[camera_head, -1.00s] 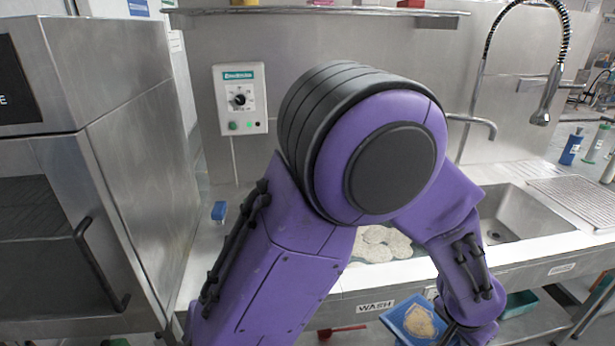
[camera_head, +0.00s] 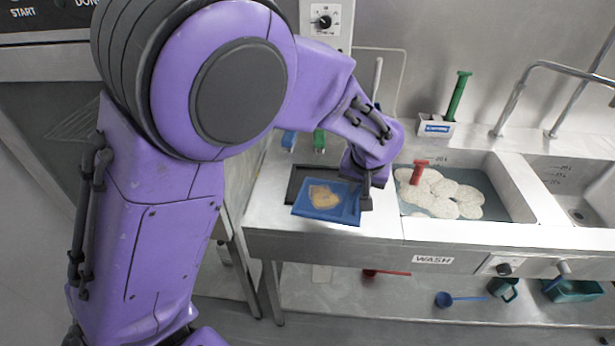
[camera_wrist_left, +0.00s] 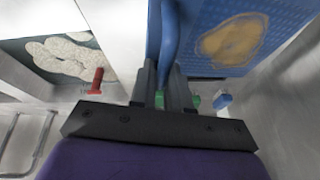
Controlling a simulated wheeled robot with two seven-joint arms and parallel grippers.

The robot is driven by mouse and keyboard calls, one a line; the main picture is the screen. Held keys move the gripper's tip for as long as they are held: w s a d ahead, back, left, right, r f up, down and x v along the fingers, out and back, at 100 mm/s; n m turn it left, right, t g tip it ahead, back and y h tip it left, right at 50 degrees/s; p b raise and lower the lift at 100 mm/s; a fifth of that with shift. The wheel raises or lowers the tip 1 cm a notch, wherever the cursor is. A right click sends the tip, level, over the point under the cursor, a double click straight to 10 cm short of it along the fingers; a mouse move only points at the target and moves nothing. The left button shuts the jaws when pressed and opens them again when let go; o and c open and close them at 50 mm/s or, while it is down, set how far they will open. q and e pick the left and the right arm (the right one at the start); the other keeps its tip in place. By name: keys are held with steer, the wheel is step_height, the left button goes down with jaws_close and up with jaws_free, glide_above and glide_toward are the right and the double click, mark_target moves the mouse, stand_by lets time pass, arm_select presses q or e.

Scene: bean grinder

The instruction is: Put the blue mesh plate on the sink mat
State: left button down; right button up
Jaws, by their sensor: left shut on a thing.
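The blue mesh plate (camera_head: 343,200), with a tan patch on it, is over the counter left of the wash sink. It also fills the upper right of the left wrist view (camera_wrist_left: 275,40). My left gripper (camera_head: 366,196) is shut on the plate's blue edge or handle at its right side; the left wrist view shows the blue strip between the fingers (camera_wrist_left: 165,80). A dark mat, which looks like the sink mat (camera_head: 298,179), lies on the counter behind and partly under the plate in the picture. I cannot tell whether they touch. My right gripper is not seen.
The wash basin (camera_head: 515,195) right of the plate holds water, several pale round pieces and a red-handled tool (camera_head: 418,171). Blue (camera_head: 289,140) and green (camera_head: 320,140) items stand behind the mat. A white holder (camera_head: 436,127) with a green-handled tool stands behind the basin.

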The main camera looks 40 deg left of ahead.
arm_select(q)
steer(key=shift+n+y, duration=0.5)
steer(key=shift+n, duration=0.4)
steer(key=r, duration=0.1)
steer(key=w+r, duration=0.2)
steer(key=shift+w+a+r, duration=0.2)
steer(key=shift+a+r, duration=0.1)
steer(key=shift+a, duration=0.05)
steer(key=shift+g, duration=0.3)
steer(key=w+a+f+p, duration=0.2)
steer(key=w+a+f, duration=0.2)
steer(key=a, duration=0.1)
steer(key=w+a+f+p, duration=0.1)
steer(key=w+a+f, duration=0.3)
steer(key=w+f, duration=0.1)
steer(key=shift+w+a+f+p, duration=0.1)
steer(key=shift+w+a+p, duration=0.15)
steer(key=shift+a+p, duration=0.15)
step_height(320, 180, down, 3)
steer(key=shift+r+p, duration=0.1)
steer(key=shift+p, duration=0.2)
steer(key=shift+w+f, duration=0.15)
steer(key=shift+f, duration=0.25)
steer(key=c, duration=1.1)
jaws_free()
